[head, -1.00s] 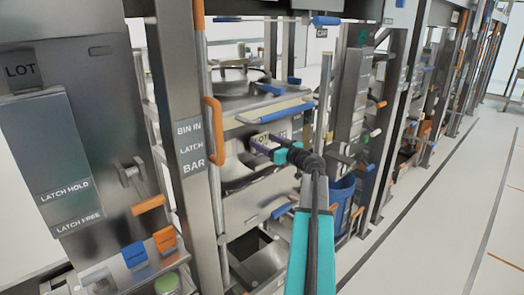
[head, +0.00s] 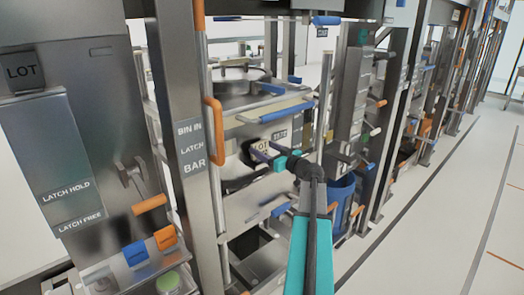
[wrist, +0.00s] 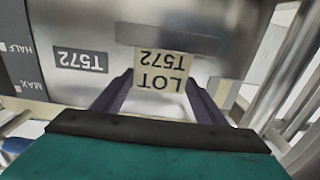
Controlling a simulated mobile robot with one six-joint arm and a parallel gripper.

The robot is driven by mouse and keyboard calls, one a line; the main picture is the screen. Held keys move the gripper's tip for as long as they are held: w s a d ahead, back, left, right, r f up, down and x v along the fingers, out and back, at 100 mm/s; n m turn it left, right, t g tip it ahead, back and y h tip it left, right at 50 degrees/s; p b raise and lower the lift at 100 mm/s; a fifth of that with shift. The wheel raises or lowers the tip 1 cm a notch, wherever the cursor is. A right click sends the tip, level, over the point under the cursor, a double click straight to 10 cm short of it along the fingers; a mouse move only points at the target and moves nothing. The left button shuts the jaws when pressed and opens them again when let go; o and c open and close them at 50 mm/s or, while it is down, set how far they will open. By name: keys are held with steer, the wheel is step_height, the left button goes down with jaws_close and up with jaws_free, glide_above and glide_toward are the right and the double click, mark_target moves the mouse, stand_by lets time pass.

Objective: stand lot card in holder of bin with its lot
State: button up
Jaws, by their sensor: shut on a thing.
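The lot card (wrist: 162,72) is pale with dark print reading LOT T572, upside down in the wrist view. It also shows in the head view (head: 259,147). My gripper (wrist: 162,92) is shut on the card, with one dark finger at each side of it. The steel bin (head: 236,150) stands behind the card, and its grey plate (wrist: 80,60) also reads T572. A grey strip (wrist: 170,38) on the bin front lies at the card's far edge; I cannot tell whether the card sits in a holder there.
A post (head: 188,130) marked BIN IN LATCH BAR with an orange handle (head: 214,130) stands left of the bin. A blue-gripped bar (head: 285,112) crosses above the card. A blue bucket (head: 340,195) is right of the arm. Open floor (head: 440,220) lies to the right.

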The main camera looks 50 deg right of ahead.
steer(key=shift+f+b, duration=0.15)
steer(key=shift+b, duration=0.15)
steer(key=o, duration=1.1)
steer(key=shift+r+p, duration=0.2)
steer(key=shift+p, duration=0.1)
steer(key=s+b, duration=0.2)
steer(key=s, duration=1)
steer(key=shift+a, duration=0.45)
steer(key=shift+s, duration=0.15)
